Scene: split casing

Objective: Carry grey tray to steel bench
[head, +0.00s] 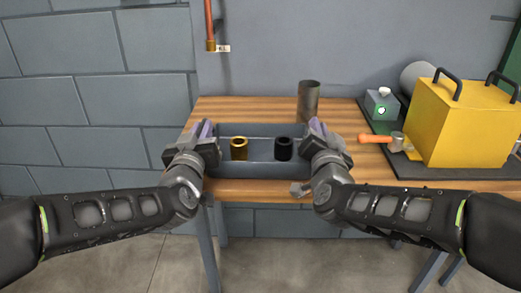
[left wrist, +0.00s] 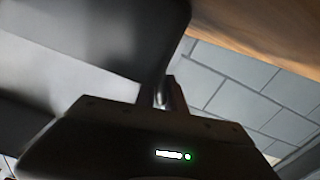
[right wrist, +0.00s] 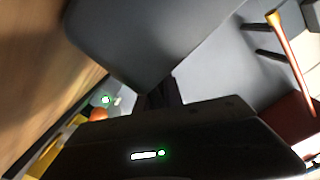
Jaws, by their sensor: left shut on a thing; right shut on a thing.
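The grey tray (head: 262,170) is a shallow open box at the near edge of the wooden-topped bench (head: 250,107). It holds a brass-coloured hollow piece (head: 239,149) on the left and a black hollow piece (head: 284,149) on the right, standing apart. My left gripper (head: 208,140) is shut on the tray's left end, and my right gripper (head: 322,140) is shut on its right end. The tray wall also fills much of the left wrist view (left wrist: 90,40) and the right wrist view (right wrist: 150,35). I cannot tell whether the tray touches the bench top.
A grey cylinder (head: 308,100) stands behind the tray's right end. To the right, a dark mat (head: 440,173) bears a yellow box (head: 460,120), a small grey device (head: 381,104) and an orange-handled hammer (head: 378,139). A copper pipe (head: 210,22) hangs on the back wall.

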